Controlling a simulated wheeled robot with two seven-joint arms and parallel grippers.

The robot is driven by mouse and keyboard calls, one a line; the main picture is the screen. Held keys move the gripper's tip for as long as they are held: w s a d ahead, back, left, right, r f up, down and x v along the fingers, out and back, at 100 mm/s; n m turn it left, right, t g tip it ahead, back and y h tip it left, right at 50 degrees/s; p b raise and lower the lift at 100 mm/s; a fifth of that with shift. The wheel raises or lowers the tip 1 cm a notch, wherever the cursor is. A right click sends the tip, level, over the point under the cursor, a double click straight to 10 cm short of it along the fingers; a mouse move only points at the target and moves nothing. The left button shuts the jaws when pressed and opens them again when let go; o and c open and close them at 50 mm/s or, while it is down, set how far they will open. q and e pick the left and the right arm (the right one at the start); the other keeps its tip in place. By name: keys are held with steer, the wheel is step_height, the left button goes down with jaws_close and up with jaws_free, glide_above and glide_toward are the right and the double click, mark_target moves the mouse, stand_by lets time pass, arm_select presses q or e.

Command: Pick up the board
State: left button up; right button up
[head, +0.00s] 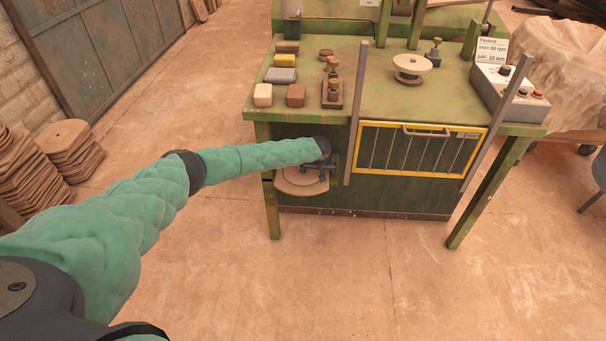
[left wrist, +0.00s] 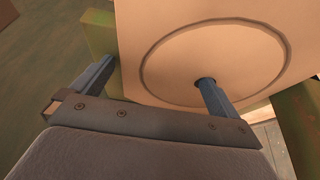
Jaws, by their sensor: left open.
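The board is a flat tan piece with rounded corners, at the lower left front of the green press table in the head view (head: 298,187). In the left wrist view the board (left wrist: 185,25) fills the upper right, with a round groove in its face. My left gripper (head: 321,172) is open at the board, partly covering it in the head view. My right gripper is not in view.
The green table (head: 375,100) carries small blocks, brass-topped fittings and a round spool (head: 411,66). A yellow-framed barred guard (head: 420,150) stands between grey posts at its front. A grey control box (head: 508,90) is at the right. Similar board stacks (head: 70,148) lie left; the floor between is clear.

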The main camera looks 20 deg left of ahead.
arm_select(q)
steer(key=c, duration=1)
steer(key=shift+c, duration=0.2)
steer(key=shift+r, duration=0.15)
